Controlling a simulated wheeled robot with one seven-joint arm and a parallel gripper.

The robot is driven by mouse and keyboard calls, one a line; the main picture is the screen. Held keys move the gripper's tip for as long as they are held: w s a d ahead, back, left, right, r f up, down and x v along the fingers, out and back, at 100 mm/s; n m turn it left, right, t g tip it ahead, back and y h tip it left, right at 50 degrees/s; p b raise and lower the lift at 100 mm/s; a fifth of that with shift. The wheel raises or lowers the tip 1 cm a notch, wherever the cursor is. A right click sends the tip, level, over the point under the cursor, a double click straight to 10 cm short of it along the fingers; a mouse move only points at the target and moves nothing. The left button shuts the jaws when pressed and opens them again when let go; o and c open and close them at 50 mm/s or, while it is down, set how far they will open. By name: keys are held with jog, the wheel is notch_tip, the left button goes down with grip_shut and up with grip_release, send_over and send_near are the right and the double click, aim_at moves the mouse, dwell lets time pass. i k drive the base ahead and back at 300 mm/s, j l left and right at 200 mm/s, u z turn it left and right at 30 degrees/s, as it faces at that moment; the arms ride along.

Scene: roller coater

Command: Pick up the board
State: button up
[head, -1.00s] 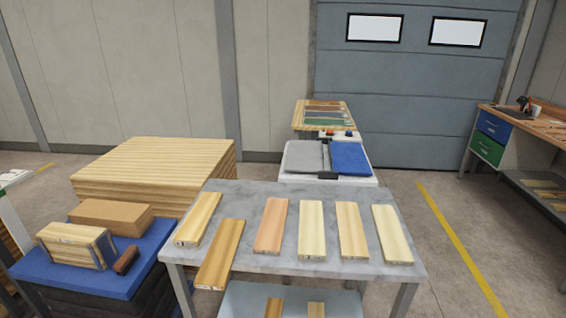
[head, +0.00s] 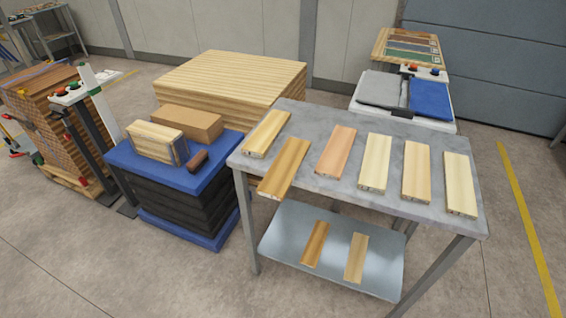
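Several wooden boards lie side by side on a grey marble-patterned table (head: 310,113) in the head view. From left to right they are a yellowish board (head: 267,134), a darker golden board (head: 284,168) that juts over the table's front edge, a pinkish board (head: 336,151), and pale boards (head: 375,162), (head: 416,172) and (head: 460,184). Two more boards, one orange-brown (head: 315,244) and one pale (head: 356,257), lie on the lower shelf (head: 285,230). The frames do not show which board is meant. My gripper is not in view.
A white stand with grey and blue cloths (head: 430,97) is behind the table. Floor in front is clear.

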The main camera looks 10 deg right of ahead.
aim_at(275, 185)
jog(key=i+j+z, duration=0.25)
jog(key=i, duration=0.35)
jog(key=i+j+z, duration=0.3)
jog(key=i, duration=0.25)
jog(key=j, duration=0.1)
